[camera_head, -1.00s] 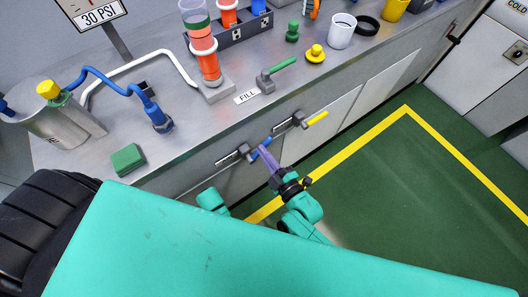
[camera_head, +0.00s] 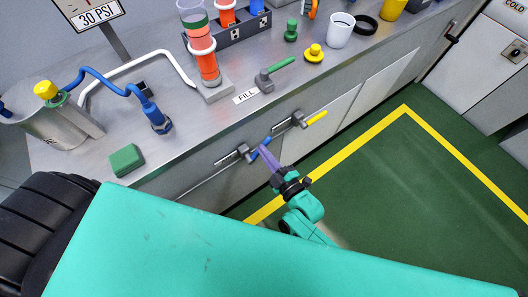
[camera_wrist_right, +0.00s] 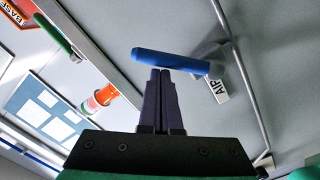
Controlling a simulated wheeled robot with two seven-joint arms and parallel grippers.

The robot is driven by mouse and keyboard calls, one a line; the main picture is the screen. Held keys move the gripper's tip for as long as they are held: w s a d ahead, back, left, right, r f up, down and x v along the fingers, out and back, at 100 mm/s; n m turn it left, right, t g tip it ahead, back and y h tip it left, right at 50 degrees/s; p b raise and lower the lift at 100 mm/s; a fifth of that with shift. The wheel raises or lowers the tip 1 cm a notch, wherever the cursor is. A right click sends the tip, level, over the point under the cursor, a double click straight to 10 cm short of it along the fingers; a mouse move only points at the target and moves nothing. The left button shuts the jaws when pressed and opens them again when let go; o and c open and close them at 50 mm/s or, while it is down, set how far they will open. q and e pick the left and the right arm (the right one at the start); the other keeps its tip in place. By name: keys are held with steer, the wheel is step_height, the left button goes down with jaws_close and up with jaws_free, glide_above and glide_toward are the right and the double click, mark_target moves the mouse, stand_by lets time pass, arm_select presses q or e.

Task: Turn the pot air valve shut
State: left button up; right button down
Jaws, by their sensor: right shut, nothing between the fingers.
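The air valve's blue lever (camera_head: 259,150) sticks out from a grey valve body (camera_head: 243,153) on the front face of the bench. In the right wrist view the blue lever (camera_wrist_right: 165,60) lies across the picture beside a label reading AIR. My right gripper (camera_head: 266,151) has its purple fingers at the lever. In the wrist view its fingers (camera_wrist_right: 160,74) are shut together with nothing between them, tips at the lever's lower edge. I cannot tell whether they touch it. A metal pot (camera_head: 55,138) stands at the bench's left end. My left gripper is not in view.
A yellow-handled valve (camera_head: 314,118) sits just right on the same bench front. A green FILL lever (camera_head: 279,67), an orange column (camera_head: 208,62) and a green block (camera_head: 127,159) are on the benchtop (camera_head: 190,131). The green floor (camera_head: 385,190) at right is clear.

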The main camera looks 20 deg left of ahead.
steer(key=shift+w+d+f+m, duration=0.15)
steer(key=shift+f+m, duration=0.05)
steer(key=shift+m, duration=0.2)
steer(key=f+m+b, duration=0.1)
steer(key=m, duration=0.1)
steer(key=w+d+f+m+b, duration=0.1)
steer(key=w+f+m+b, duration=0.1)
steer(key=m+b, duration=0.1)
steer(key=shift+d+f+m+g, duration=0.25)
steer(key=shift+d+m+g, duration=0.05)
steer(key=shift+d, duration=0.05)
stand_by(0.3)
stand_by(0.5)
steer(key=f+v, duration=0.1)
steer(key=v, duration=1.3)
steer(key=shift+d+r, duration=0.3)
steer(key=shift+r, duration=0.05)
steer(key=shift+s, duration=0.1)
